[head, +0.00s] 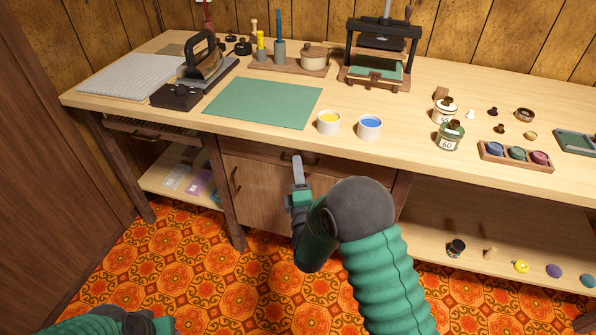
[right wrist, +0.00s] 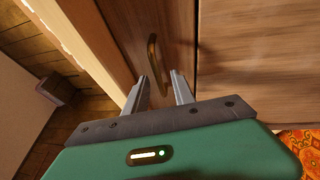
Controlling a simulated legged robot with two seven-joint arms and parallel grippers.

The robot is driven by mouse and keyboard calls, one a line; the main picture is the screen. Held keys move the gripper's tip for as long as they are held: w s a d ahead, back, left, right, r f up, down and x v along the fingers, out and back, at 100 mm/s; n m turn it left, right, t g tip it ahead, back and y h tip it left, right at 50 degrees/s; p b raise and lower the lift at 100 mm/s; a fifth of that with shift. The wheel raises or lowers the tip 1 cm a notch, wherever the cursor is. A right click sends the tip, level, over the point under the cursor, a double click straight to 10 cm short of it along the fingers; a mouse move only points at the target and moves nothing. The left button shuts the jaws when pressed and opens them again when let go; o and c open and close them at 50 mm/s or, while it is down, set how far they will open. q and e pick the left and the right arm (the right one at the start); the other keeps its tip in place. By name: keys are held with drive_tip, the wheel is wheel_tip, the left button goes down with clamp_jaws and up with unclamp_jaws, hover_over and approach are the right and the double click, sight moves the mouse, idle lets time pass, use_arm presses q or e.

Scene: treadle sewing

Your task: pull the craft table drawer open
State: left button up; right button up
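The craft table drawer (head: 252,149) is a brown wooden front just under the tabletop, and it looks flush. Its curved brass handle (head: 313,159) is partly hidden by my right gripper (head: 297,168) in the head view. In the right wrist view the handle (right wrist: 153,58) runs along the dark drawer front (right wrist: 176,22). My right gripper (right wrist: 158,84) is open there, its two fingers apart and pointing at the handle. The handle's near end lies between the fingertips; I cannot tell whether they touch it. My left gripper is outside the views; only part of my left arm shows at lower left.
A cabinet door (head: 252,187) with its own handle is below the drawer. Patterned floor (head: 180,270) is clear in front.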

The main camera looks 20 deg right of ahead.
clamp_jaws()
drive_tip(key=shift+f, duration=0.15)
idle(1.1)
